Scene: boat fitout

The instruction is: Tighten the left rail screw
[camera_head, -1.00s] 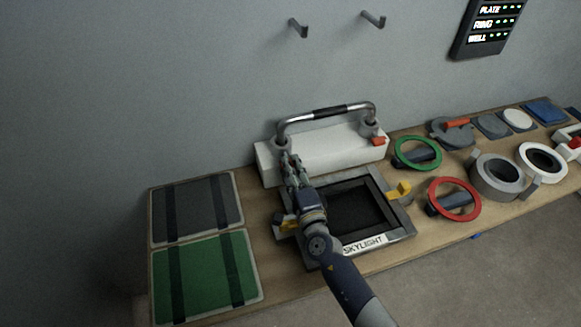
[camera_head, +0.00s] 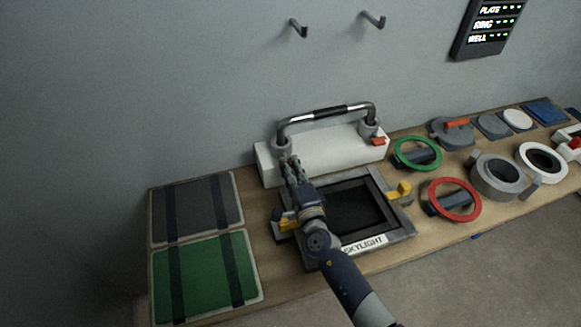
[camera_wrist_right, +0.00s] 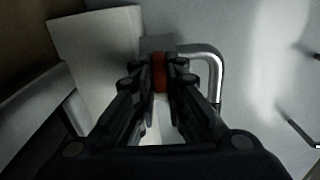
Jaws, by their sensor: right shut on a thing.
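A chrome hand rail (camera_head: 352,107) with a black grip stands on a white block (camera_head: 325,152) against the wall. Its right foot has a red screw tab (camera_head: 378,141) in front. My right gripper (camera_head: 288,164) is at the rail's left foot (camera_head: 281,147) and covers the screw there in the head view. In the right wrist view, the gripper (camera_wrist_right: 160,75) is shut on the red left rail screw (camera_wrist_right: 159,70), which sits between the fingertips against the grey foot (camera_wrist_right: 156,44). My left gripper is not in view.
The skylight frame (camera_head: 397,237) with yellow latches lies under my right arm. Grey and green strapped panels (camera_head: 205,275) lie at left. Green and red rings (camera_head: 453,213) and several round fittings fill the right of the bench. Two hooks (camera_head: 373,20) stick out of the wall.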

